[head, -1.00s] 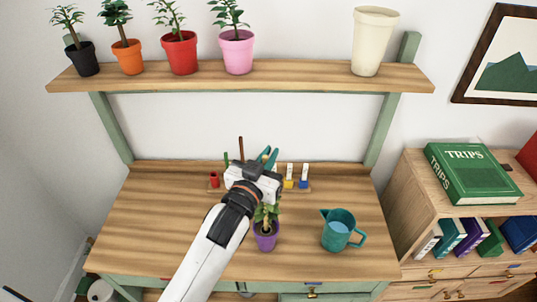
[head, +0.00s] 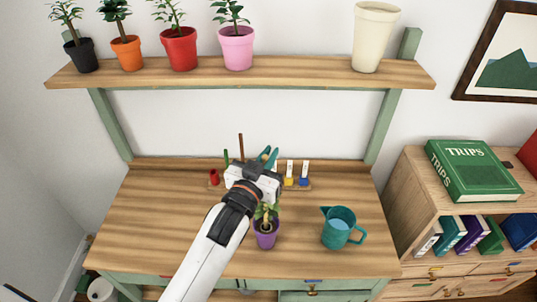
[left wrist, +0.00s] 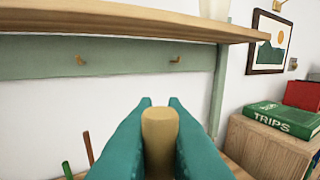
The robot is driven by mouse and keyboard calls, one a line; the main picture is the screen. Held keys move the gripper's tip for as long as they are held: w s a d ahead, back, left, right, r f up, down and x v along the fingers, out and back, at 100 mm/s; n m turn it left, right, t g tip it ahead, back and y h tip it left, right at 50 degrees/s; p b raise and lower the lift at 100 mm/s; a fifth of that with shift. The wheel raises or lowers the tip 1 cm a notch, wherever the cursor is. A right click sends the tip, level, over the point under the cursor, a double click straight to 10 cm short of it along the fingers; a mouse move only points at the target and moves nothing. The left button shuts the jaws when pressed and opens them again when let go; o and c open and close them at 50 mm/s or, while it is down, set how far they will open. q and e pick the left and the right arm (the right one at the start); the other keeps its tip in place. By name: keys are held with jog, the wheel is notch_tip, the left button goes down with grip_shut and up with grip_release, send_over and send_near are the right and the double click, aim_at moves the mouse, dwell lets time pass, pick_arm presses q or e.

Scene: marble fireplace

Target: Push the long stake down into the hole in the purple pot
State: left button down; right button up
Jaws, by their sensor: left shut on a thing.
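The purple pot (head: 266,239) stands upright on the wooden bench with a small leafy plant (head: 265,213) in it. My left gripper (head: 268,157) is above and behind the pot in the head view, and my wrist covers part of the space between. In the left wrist view its teal fingers (left wrist: 159,125) are shut on a tan round stake (left wrist: 160,142), seen from its end. This appears to be the long stake; its length and lower end are hidden. I cannot see the hole in the pot. My right gripper is not in view.
A rack with a red piece (head: 214,177), a green stick (head: 226,158), a brown stick (head: 241,147) and labelled tags (head: 304,174) stands behind my gripper. A teal watering jug (head: 338,228) stands right of the pot. A shelf (head: 300,78) with potted plants hangs above. The bench's left side is clear.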

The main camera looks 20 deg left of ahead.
pick_arm(q)
jog(key=shift+f, duration=0.2)
dwell(0.3)
jog(key=shift+f, duration=0.2)
jog(key=shift+f+b, duration=0.3)
jog(key=shift+f, duration=0.25)
jog(key=shift+f, duration=0.35)
jog(key=shift+f+b, duration=0.35)
jog(key=shift+b, duration=0.05)
dwell(0.3)
jog(key=shift+f, duration=0.4)
jog(key=shift+f+b, duration=0.2)
jog(key=shift+b, duration=0.1)
